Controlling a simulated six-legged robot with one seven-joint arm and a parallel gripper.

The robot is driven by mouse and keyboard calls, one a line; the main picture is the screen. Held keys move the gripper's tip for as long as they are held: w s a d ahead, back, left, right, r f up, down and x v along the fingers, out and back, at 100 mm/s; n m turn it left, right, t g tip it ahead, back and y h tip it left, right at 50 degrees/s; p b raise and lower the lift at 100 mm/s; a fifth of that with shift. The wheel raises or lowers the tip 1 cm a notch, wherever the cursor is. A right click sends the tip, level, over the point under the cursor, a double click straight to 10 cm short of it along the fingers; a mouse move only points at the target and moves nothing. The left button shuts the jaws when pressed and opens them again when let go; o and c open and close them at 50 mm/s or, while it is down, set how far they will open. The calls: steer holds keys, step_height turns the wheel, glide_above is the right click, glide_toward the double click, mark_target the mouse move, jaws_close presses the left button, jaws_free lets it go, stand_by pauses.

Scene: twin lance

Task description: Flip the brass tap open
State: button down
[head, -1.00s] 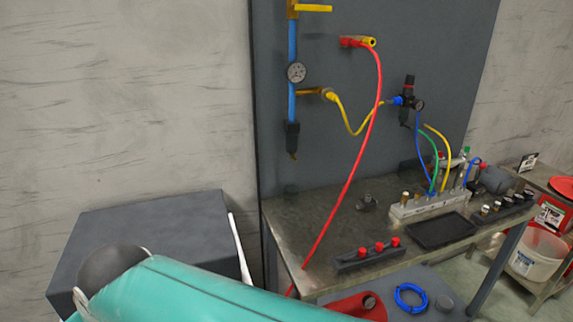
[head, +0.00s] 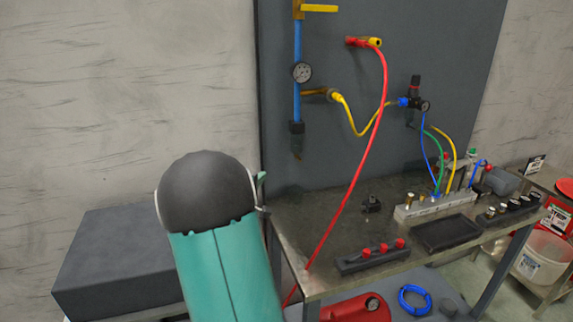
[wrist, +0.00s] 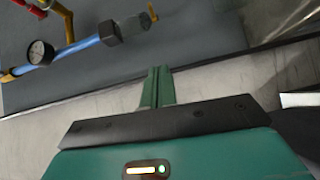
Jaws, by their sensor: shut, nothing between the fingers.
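A yellow-brass lever valve (head: 318,8) sits at the top of the blue pipe (head: 297,50), cut by the upper edge in the head view. A small brass tip (head: 297,154) hangs under the dark fitting at the pipe's lower end; in the wrist view the tip (wrist: 152,14) is near the top edge. I cannot tell for sure which one is the tap. My gripper (wrist: 157,88) has its green fingers together, empty, apart from the pipe and pointing towards the panel. In the head view my arm hides most of it.
A round gauge (head: 302,72) and a brass branch with a yellow hose (head: 350,115) are on the pipe. A red hose (head: 360,160) hangs from the panel past the workbench (head: 300,215). A dark box (head: 115,260) stands at left.

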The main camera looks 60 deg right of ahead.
steer(key=shift+s+d+f+g, duration=0.15)
steer(key=shift+s+d+g, duration=0.35)
steer(key=shift+s, duration=0.2)
glide_toward(298, 158)
steer(key=w+d, duration=0.3)
steer(key=d, duration=0.1)
steer(key=s+d, duration=0.2)
steer(key=shift+s+f, duration=0.3)
